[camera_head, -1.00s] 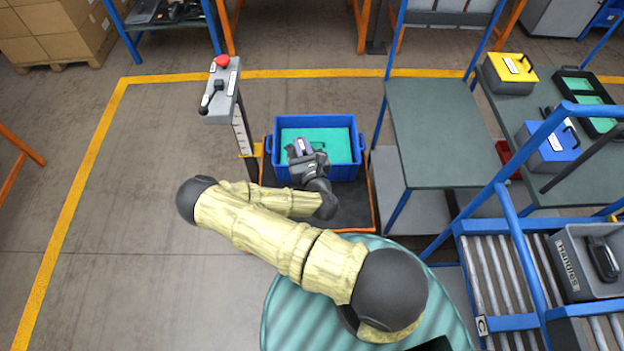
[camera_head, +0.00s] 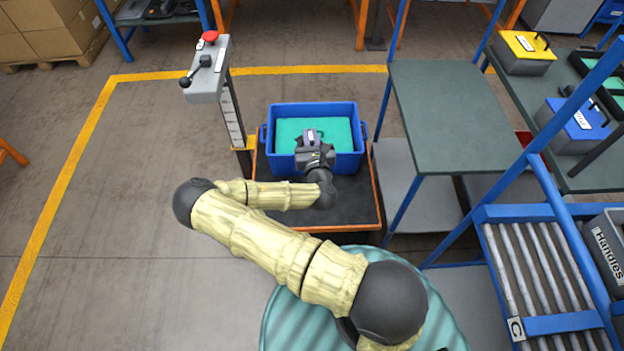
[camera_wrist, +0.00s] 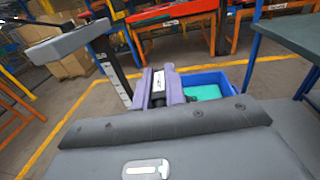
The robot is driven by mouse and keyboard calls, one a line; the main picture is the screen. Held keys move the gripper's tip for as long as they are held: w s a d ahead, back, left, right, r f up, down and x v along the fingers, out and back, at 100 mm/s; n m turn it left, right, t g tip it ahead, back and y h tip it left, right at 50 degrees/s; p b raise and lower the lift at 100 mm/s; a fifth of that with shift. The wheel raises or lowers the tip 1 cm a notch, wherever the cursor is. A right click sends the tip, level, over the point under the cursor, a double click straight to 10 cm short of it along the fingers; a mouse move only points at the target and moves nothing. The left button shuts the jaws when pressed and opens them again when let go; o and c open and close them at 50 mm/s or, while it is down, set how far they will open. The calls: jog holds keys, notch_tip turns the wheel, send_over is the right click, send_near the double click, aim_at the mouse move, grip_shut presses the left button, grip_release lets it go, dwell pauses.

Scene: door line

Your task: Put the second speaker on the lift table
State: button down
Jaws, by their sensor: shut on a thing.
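My gripper (camera_head: 312,139) is over the near part of a blue bin with a green lining (camera_head: 285,166). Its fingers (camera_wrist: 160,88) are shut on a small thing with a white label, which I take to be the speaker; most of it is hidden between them. The lift table (camera_head: 350,205) is a dark platform with an orange edge, under and in front of the bin. The bin also shows beyond the fingers in the wrist view (camera_wrist: 208,78). I cannot tell the held thing's height above the table.
A grey control post (camera_head: 208,75) with a red button and lever stands left of the lift table. A green-topped bench (camera_head: 450,120) is close on the right, with a roller conveyor (camera_head: 540,270) nearer. The floor at left is clear.

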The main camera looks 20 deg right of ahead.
jog(key=w+d+f+m+g+h+b, duration=0.1)
jog(key=d+f+m+h+b, duration=0.1)
jog(key=f+b, duration=0.8)
jog(key=w+d+f+m+g+h+b, duration=0.1)
jog(key=w+d+f+m+h+b, duration=0.1)
jog(key=d+f+b, duration=0.4)
jog(key=w+d+f+m+g+h+b, duration=0.1)
jog(key=d+f+h+b, duration=0.3)
jog(key=f+b, duration=1.1)
jog(key=d+m+b, duration=0.1)
jog(key=b, duration=1.1)
jog(key=shift+w+f+g+h, duration=0.15)
jog(key=shift+w+g+h, duration=0.05)
jog(key=shift+g+h, duration=0.1)
jog(key=shift+d, duration=0.1)
jog(key=shift+f+b, duration=1.4)
jog(key=shift+f, duration=1.1)
jog(key=shift+f, duration=0.1)
jog(key=shift+f+b, duration=1.35)
jog(key=shift+f, duration=1.05)
